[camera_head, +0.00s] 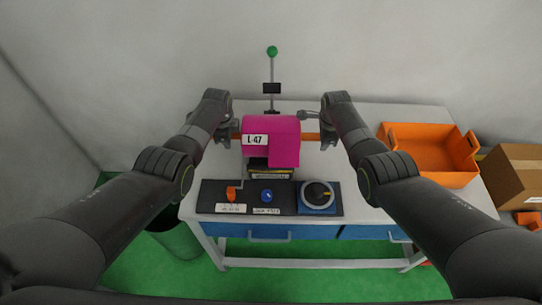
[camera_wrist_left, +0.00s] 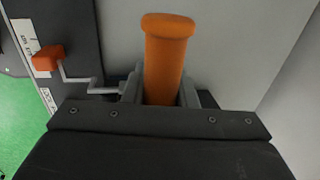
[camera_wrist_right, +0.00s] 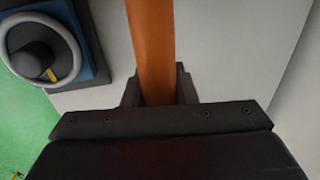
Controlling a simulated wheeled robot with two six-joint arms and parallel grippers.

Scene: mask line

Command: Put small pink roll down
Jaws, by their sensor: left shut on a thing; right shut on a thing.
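The pink roll (camera_head: 272,135), with a white label reading "L-47", is at the middle of the table in the head view. An orange bar shows at both its sides. My left gripper (camera_head: 234,135) is shut on the bar's left end; the left wrist view shows this orange end (camera_wrist_left: 167,55) with a wider rim between the fingers. My right gripper (camera_head: 317,136) is shut on the right end; the right wrist view shows the orange bar (camera_wrist_right: 152,45) running between the fingers. Whether the roll touches what lies beneath it, I cannot tell.
Below the roll is a dark block with a yellowish label (camera_head: 270,174). A dark control panel (camera_head: 282,206) with an orange crank handle (camera_head: 231,194), blue knob (camera_head: 267,196) and round dial (camera_head: 318,195) lies in front. An orange bin (camera_head: 432,177) stands right; a green-topped pole (camera_head: 272,52) stands behind.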

